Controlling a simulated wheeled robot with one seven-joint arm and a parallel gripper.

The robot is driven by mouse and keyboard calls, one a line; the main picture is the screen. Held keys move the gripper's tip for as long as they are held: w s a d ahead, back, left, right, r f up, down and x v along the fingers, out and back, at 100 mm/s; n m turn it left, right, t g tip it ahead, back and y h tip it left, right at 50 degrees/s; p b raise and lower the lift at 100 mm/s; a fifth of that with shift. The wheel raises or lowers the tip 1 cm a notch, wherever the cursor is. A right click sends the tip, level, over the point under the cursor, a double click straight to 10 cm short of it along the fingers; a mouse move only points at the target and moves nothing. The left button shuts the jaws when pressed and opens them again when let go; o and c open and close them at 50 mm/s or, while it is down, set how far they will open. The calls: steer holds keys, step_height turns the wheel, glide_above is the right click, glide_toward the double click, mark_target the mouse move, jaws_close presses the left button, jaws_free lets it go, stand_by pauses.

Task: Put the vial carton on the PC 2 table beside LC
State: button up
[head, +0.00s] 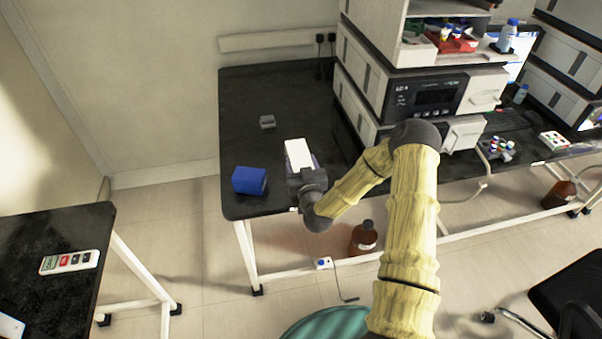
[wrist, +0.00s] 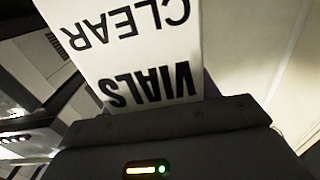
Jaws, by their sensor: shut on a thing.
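The vial carton (head: 299,153) is a white box held in my gripper (head: 305,177) over the dark table to the left of the LC stack. In the wrist view the carton (wrist: 130,50) shows the words CLEAR and VIALS upside down. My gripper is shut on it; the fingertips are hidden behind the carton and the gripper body. The black table top (head: 260,110) shows on the left of the stack. I cannot tell whether the carton touches the table. The LC stack (head: 425,98) is marked "LC A" on its front.
A blue box (head: 249,180) lies at the table's front left corner. A small grey block (head: 267,122) sits farther back. The table's back left is clear. A brown bottle (head: 364,236) stands on the floor below. Another dark table (head: 50,235) with a remote-like device (head: 69,262) is at the left.

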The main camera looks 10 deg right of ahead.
steer(key=shift+r, duration=0.1)
steer(key=shift+f, duration=2.05)
steer(key=shift+f, duration=0.15)
steer(key=o, duration=1.3)
steer(key=shift+o, duration=0.2)
steer(key=s+b, duration=0.1)
steer(key=s, duration=1.1)
steer(key=shift+b, duration=0.3)
